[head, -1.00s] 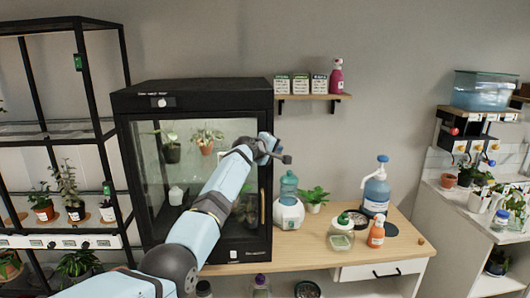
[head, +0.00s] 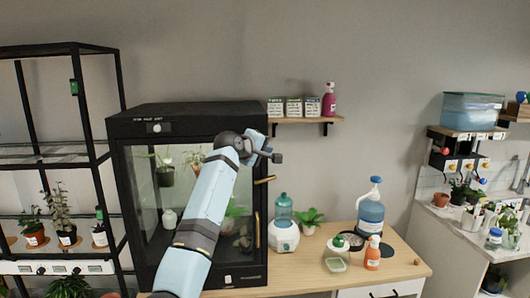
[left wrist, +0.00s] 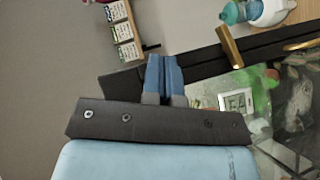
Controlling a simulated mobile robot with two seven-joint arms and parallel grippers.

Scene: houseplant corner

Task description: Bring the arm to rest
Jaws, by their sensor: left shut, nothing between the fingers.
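My left arm reaches up from the bottom of the head view, across the front of the black glass-fronted cabinet (head: 190,118). My left gripper (head: 266,149) is near the cabinet's upper right edge, above a short brass handle (head: 265,180). In the left wrist view, the blue fingers (left wrist: 163,76) lie together with nothing between them. The brass handle (left wrist: 230,46) shows to their right, apart from them. My right gripper is in neither view.
A wall shelf (head: 305,120) with several boxes and a pink bottle (head: 329,99) is right of the gripper. Below stand a blue-topped dispenser (head: 283,225), a plant (head: 310,220) and a blue pump bottle (head: 371,212). A black rack (head: 98,140) stands left. The wall between shelf and right-hand counter is bare.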

